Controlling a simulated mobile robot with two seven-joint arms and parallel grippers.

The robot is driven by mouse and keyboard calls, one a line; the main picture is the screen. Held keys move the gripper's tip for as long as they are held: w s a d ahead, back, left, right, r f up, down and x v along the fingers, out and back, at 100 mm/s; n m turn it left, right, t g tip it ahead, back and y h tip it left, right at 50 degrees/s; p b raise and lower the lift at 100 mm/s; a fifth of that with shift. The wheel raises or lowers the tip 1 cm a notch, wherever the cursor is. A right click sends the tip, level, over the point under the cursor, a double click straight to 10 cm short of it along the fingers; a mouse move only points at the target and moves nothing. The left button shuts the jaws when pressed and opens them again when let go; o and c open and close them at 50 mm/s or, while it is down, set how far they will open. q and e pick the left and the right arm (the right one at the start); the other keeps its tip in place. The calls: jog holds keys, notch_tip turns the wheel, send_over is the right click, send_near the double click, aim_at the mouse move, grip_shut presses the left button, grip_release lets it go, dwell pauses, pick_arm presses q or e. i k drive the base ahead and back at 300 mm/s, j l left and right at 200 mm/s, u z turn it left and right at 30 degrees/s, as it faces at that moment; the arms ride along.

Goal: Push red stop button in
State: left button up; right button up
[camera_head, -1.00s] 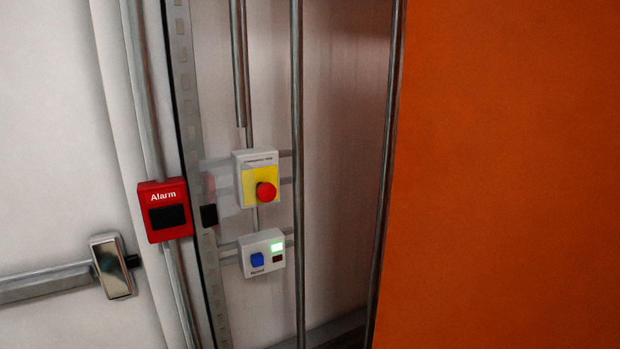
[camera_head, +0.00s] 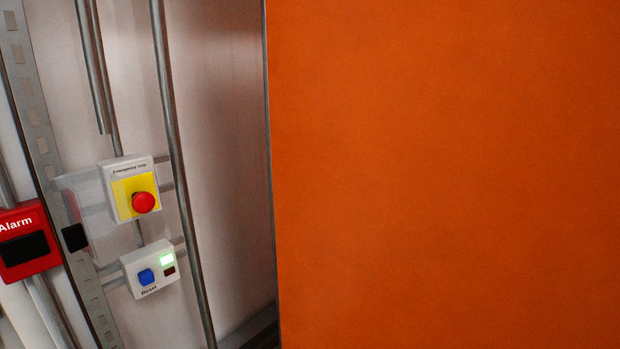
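The red stop button (camera_head: 144,202) is a round mushroom head on a yellow plate. It sits on a white box labelled Emergency stop (camera_head: 116,172), left of the middle in the head view. The button stands out from its plate, and nothing touches it. Neither of my grippers shows in the view.
A red Alarm box (camera_head: 27,242) is at the left edge. A vertical pipe (camera_head: 173,130) runs just right of the boxes. A large orange panel (camera_head: 445,175) fills the right side.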

aim_at(142, 202)
jog(key=u, duration=1.3)
